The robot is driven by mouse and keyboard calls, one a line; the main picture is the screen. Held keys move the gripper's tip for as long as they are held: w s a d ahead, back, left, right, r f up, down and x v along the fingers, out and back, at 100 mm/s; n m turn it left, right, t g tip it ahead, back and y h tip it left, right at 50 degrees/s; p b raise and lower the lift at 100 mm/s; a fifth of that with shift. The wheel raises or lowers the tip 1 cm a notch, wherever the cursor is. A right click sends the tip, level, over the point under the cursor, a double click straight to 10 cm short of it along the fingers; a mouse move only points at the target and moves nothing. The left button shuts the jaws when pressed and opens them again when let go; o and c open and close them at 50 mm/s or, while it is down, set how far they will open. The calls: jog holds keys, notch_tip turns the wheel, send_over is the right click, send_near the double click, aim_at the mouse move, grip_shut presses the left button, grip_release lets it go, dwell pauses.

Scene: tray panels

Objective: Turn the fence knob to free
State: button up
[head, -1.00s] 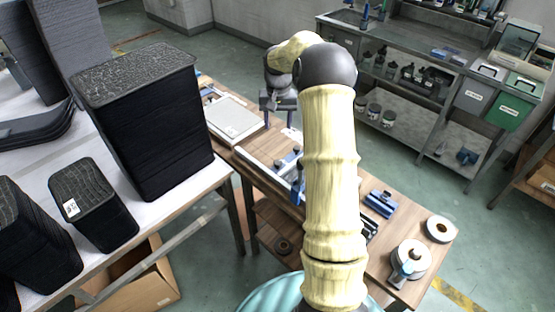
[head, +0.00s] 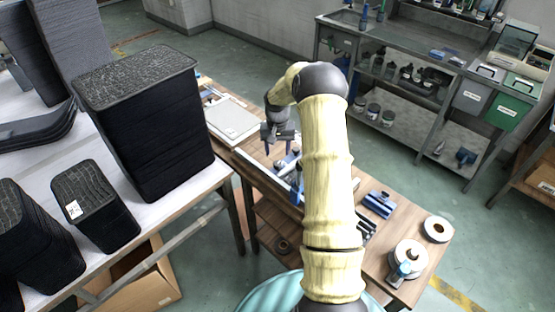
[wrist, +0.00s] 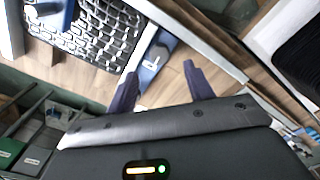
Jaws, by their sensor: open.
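My gripper (head: 279,150) is open and empty, pointing down above the wooden bench. Below and right of it in the head view is a blue fence part (head: 297,178) beside a long pale metal rail (head: 262,172). A small dark knob-like piece (head: 281,164) shows just under the fingers. In the wrist view the blue part (wrist: 157,60) lies beyond and between my two fingertips (wrist: 160,75), and the rail (wrist: 200,42) runs next to it. I see no contact. The knob's setting is too small to tell. My arm hides part of the bench.
A flat pale panel (head: 232,118) lies at the bench's far end. Tall black stacks (head: 150,125) stand on the left table.

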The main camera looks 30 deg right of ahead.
aim_at(277, 163)
notch_tip(277, 163, down, 6)
jog(key=shift+f+p, duration=0.2)
jog(key=shift+p, duration=0.25)
jog(key=c, duration=1)
jog(key=shift+o, duration=0.2)
jog(key=shift+n, duration=0.4)
jog(key=n+b, duration=0.1)
jog(key=n, duration=0.6)
jog(key=shift+n, duration=0.4)
jog(key=n, duration=0.9)
jog(key=shift+n, duration=0.3)
